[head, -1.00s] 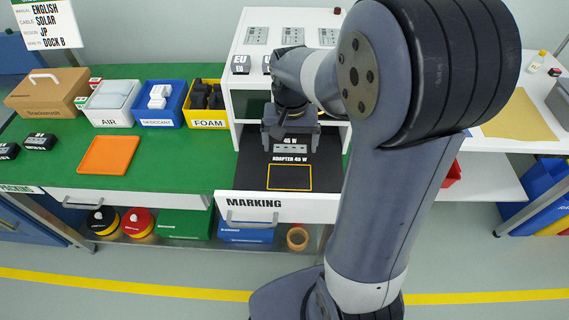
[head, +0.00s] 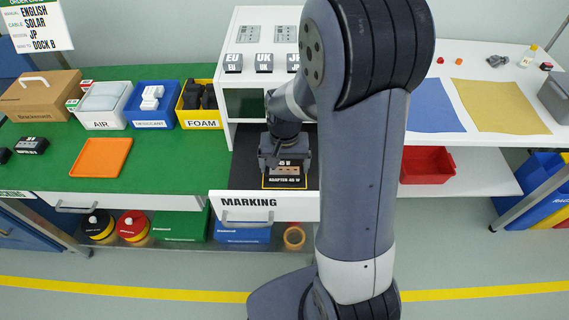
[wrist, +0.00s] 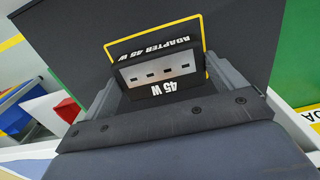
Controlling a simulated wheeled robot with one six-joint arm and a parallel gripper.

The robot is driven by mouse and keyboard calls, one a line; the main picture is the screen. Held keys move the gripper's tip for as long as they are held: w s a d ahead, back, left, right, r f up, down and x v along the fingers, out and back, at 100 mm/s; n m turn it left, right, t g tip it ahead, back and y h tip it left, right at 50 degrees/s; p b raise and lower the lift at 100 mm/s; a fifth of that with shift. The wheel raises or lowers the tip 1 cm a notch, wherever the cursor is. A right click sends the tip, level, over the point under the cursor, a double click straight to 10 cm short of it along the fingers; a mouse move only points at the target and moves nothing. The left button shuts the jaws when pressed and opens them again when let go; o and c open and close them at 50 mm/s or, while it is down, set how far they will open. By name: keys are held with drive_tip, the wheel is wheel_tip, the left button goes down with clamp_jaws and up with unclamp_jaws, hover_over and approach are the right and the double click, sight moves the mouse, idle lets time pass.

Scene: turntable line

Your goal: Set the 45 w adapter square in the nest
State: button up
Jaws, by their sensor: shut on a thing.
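The 45 W adapter is a dark block with a grey panel of small slots (wrist: 160,70) and white "45 W" lettering. In the head view, the adapter (head: 287,180) is at the yellow outline of the nest. The nest (head: 285,188) is a yellow rectangle on the black floor of the open MARKING drawer. My gripper (head: 285,163) is shut on the adapter, with one jaw on each side in the wrist view. There, the nest's outline (wrist: 150,31) shows beyond the adapter and along its right. The near edge is hidden. I cannot tell whether the adapter touches the floor.
The white drawer front (head: 250,205) stands out below the green bench. A white cabinet (head: 265,25) with stamp blocks rises behind. An orange tray (head: 101,157) lies left; a red bin (head: 427,163) sits right. My arm crosses the drawer's right side.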

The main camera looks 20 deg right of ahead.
sight(285, 168)
drive_tip(key=o, duration=0.8)
drive_tip(key=shift+f, duration=0.15)
drive_tip(key=shift+o, duration=0.2)
wheel_tip(285, 168, up, 12)
drive_tip(key=p, duration=0.1)
drive_tip(key=shift+r, duration=0.2)
drive_tip(key=shift+f, duration=0.15)
wheel_tip(285, 168, down, 12)
drive_tip(key=shift+r+b, duration=0.1)
drive_tip(key=shift+b, duration=0.3)
drive_tip(key=shift+r, duration=1.85)
drive_tip(key=shift+f, duration=0.1)
